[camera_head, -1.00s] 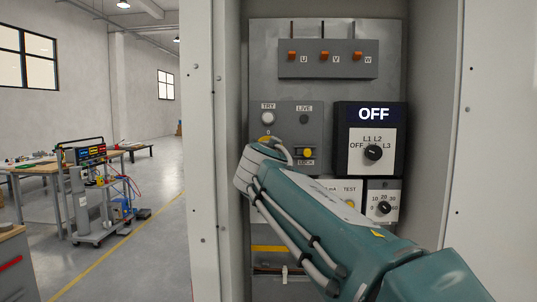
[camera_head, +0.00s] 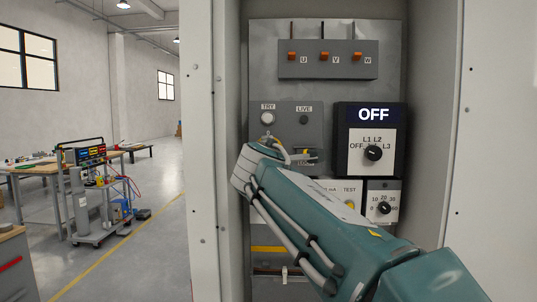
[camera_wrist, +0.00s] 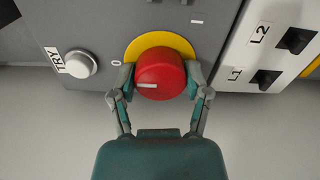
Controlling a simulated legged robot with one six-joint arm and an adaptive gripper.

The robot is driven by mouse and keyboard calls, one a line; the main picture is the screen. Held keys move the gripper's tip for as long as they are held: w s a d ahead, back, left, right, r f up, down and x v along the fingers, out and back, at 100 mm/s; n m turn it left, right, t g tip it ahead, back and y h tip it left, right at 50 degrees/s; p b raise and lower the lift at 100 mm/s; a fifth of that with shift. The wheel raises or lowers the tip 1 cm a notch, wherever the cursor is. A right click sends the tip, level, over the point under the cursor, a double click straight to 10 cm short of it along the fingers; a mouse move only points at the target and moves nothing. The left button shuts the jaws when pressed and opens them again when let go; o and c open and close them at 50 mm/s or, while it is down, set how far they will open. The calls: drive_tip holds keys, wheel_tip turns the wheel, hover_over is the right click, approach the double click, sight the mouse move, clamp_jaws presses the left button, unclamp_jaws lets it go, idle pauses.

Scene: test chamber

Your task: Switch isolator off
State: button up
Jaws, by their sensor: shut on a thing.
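The isolator's red knob (camera_wrist: 160,72) sits on a yellow round plate (camera_wrist: 133,46) in the wrist view. A white mark on the knob's face points left, to the side where the "0" label is printed. My gripper (camera_wrist: 160,80) has one finger on each side of the knob and is shut on it. In the head view the knob is hidden behind my wrist. The grey isolator panel (camera_head: 286,112) carries a TRY button (camera_head: 267,118), a LIVE lamp (camera_head: 304,119) and a small yellow-and-dark lock part (camera_head: 308,153) right of my wrist.
A black OFF display unit (camera_head: 374,114) with a selector dial (camera_head: 373,153) stands right of the panel. A lower dial (camera_head: 384,208) sits below it. Orange U, V, W toggles (camera_head: 325,56) are above. Cabinet walls (camera_head: 430,120) close in both sides.

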drive_tip(key=shift+w+f, duration=0.1)
drive_tip(key=shift+f, duration=0.25)
drive_tip(key=o, duration=1.1)
drive_tip(key=shift+a, duration=0.15)
drive_tip(key=shift+o, duration=0.2)
drive_tip(key=shift+r, duration=0.1)
drive_tip(key=shift+r, duration=0.1)
drive_tip(key=shift+s, duration=0.25)
drive_tip(key=s, duration=1.1)
drive_tip(key=shift+s+a, duration=0.25)
drive_tip(key=shift+a, duration=0.1)
